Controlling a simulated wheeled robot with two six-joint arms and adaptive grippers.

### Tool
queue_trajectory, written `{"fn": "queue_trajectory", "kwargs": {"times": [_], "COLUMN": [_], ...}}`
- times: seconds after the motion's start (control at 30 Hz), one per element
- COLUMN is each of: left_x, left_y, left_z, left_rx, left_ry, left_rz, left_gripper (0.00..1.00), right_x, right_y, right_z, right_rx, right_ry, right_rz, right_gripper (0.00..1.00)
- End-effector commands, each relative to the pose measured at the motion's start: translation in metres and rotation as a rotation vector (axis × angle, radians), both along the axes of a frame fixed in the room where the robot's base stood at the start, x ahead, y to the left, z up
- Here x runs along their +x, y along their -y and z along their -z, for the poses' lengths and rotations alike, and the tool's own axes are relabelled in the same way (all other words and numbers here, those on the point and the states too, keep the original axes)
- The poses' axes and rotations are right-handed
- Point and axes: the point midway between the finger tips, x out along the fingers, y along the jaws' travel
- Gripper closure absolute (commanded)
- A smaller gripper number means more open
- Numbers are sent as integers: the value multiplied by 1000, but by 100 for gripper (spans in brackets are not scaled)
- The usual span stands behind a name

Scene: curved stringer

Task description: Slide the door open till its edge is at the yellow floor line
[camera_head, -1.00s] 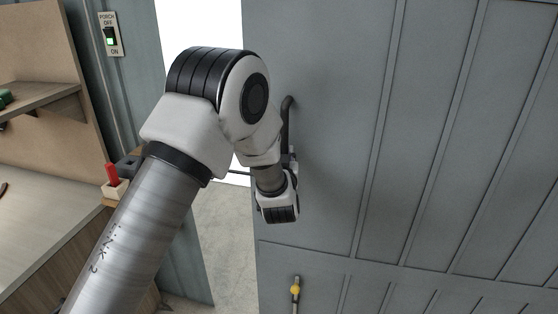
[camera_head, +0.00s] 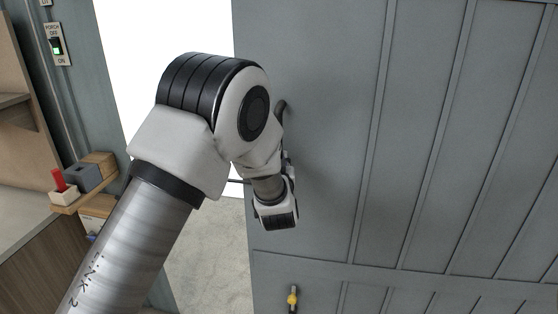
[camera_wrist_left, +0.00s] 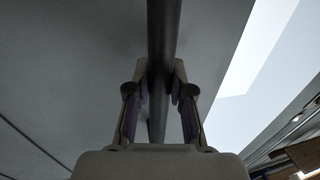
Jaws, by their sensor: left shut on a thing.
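The grey panelled door (camera_head: 320,150) fills the right of the head view, with its left edge beside a bright opening. A dark bar handle (camera_head: 281,108) stands upright near that edge, partly behind my arm. In the left wrist view the bar (camera_wrist_left: 164,40) runs between the fingers of my left gripper (camera_wrist_left: 160,92), which is shut on it. In the head view my arm hides the fingers. My right gripper is not in view. No yellow floor line shows in either view.
A yellow-knobbed fitting (camera_head: 292,299) is low on the door. Bare floor (camera_head: 215,260) shows in the opening. At the left are a wall with a porch switch (camera_head: 57,45) and a wooden ledge (camera_head: 72,208) holding small boxes and a red item.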

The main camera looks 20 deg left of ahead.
Motion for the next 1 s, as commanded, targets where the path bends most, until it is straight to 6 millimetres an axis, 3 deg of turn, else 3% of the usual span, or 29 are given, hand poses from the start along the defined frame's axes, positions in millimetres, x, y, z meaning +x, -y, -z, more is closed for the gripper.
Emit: {"fn": "queue_trajectory", "kwargs": {"times": [0.07, 0.1, 0.17, 0.2, 0.57, 0.83, 1.0], "left_x": [0, 0, 0, 0, -6, -54, -68], "left_y": [0, 0, 0, 0, 4, 26, 32], "left_z": [-1, -1, -1, -1, -1, -1, -1], "left_rx": [0, 0, 0, 0, 2, 4, 1], "left_ry": [2, 2, 2, 2, 0, 0, 2], "left_rz": [0, 0, 0, 0, 3, 3, 1], "left_gripper": [100, 75, 54, 52, 52, 52, 52], "right_x": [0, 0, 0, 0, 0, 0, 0], "right_y": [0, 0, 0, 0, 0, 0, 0], "right_z": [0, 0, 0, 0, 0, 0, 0], "right_rx": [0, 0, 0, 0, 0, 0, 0], "right_ry": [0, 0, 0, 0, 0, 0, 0], "right_rz": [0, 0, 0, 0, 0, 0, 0], "right_gripper": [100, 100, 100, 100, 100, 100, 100]}}
